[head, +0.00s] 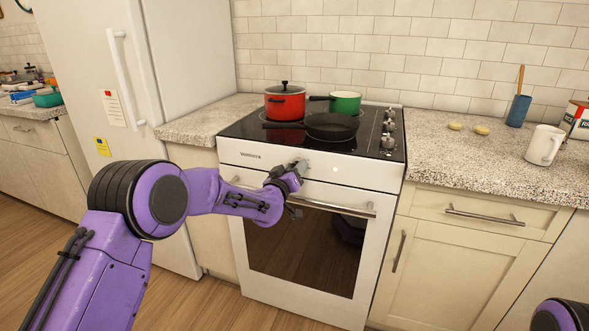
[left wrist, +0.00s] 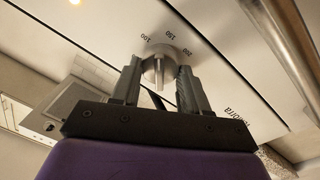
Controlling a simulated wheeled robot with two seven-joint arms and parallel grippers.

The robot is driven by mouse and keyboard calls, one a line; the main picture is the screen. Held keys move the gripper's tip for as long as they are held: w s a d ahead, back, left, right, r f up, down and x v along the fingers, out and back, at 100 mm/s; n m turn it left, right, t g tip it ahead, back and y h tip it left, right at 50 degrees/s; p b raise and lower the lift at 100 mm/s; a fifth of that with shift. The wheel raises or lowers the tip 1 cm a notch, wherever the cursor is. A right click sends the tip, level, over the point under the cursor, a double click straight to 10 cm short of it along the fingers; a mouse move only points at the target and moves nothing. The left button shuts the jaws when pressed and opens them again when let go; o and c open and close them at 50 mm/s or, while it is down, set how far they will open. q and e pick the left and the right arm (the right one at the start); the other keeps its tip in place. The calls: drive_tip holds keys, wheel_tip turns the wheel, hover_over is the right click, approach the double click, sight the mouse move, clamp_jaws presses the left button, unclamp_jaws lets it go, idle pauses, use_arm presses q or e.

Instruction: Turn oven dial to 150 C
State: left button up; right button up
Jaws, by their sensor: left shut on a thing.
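The white oven (head: 318,245) stands in the middle of the head view, with a control panel below the cooktop. My left gripper (head: 301,168) is at that panel, its fingers around the oven dial. In the left wrist view the grey round dial (left wrist: 165,53) sits between the two fingers of the left gripper (left wrist: 159,78), which is shut on it. The marks 100, 150 and 200 (left wrist: 168,35) show on the panel around the dial's far side. I cannot tell clearly which mark the dial points to. My right gripper is out of view.
The oven door handle (head: 350,211) runs just below my left gripper. A red pot (head: 284,104), a green pot (head: 346,103) and a black pan (head: 332,126) stand on the cooktop. Several burner knobs (head: 388,142) line its right side. A white fridge (head: 118,70) stands to the left.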

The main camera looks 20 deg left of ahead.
use_arm(q)
drive_tip(key=shift+m, duration=1.7)
drive_tip(key=o, duration=1.1)
drive_tip(key=shift+c, duration=0.2)
drive_tip(key=shift+s, duration=0.1)
drive_tip(key=s, duration=1)
drive_tip(key=shift+s+a+f, duration=0.15)
drive_tip(key=shift+s+a, duration=0.05)
drive_tip(key=shift+a, duration=0.25)
